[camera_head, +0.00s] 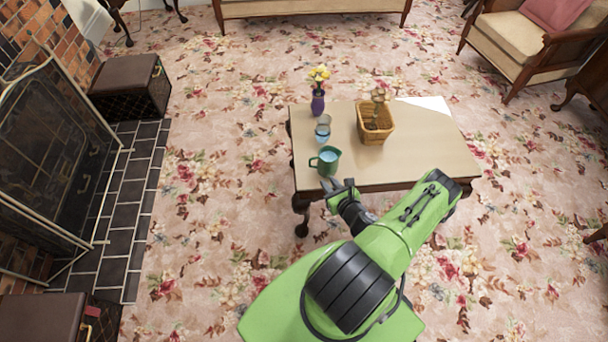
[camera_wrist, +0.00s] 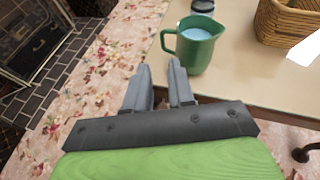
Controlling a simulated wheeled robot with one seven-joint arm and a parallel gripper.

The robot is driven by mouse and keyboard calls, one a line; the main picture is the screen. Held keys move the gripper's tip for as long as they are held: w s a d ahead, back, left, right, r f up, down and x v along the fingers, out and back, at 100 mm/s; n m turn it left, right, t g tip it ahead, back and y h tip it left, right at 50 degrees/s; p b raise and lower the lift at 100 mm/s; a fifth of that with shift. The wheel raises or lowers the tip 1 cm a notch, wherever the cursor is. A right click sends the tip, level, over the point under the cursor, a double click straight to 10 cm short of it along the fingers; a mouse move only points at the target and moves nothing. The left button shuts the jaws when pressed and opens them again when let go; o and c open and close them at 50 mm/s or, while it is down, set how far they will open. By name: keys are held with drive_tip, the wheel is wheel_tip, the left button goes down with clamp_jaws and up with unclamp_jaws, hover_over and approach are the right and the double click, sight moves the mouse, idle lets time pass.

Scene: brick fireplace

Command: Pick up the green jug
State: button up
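The green jug (camera_head: 325,161) stands upright at the near left corner of the coffee table (camera_head: 417,147), with something pale inside it. In the wrist view the jug (camera_wrist: 197,52) is ahead of my gripper, its handle toward the left and its spout toward the right. My gripper (camera_head: 340,186) is just on the near side of the jug, by the table's edge. In the wrist view the two grey fingers of my gripper (camera_wrist: 160,75) are apart with nothing between them. They do not appear to touch the jug.
A glass (camera_head: 322,132) stands close behind the jug. A purple vase (camera_head: 318,103) with yellow flowers is farther back. A wicker basket (camera_head: 375,127) stands to the right. The table's right half is bare. A fireplace screen (camera_head: 62,150) is on the left.

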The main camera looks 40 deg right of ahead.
sight(310, 164)
drive_tip(key=shift+m+h, duration=0.3)
drive_tip(key=shift+m, duration=0.4)
drive_tip(key=b+x, duration=0.2)
drive_tip(key=x, duration=0.3)
drive_tip(key=f+b+x, duration=0.1)
drive_tip(key=b+x, duration=0.2)
drive_tip(key=x, duration=0.2)
drive_tip(key=f+b+x, duration=0.1)
drive_tip(key=b+x, duration=0.1)
drive_tip(key=x, duration=0.3)
drive_tip(key=shift+s+a+f, duration=0.2)
drive_tip(key=shift+s+a, duration=0.15)
drive_tip(key=shift+w+d, duration=0.1)
drive_tip(key=shift+w, duration=0.1)
clamp_jaws()
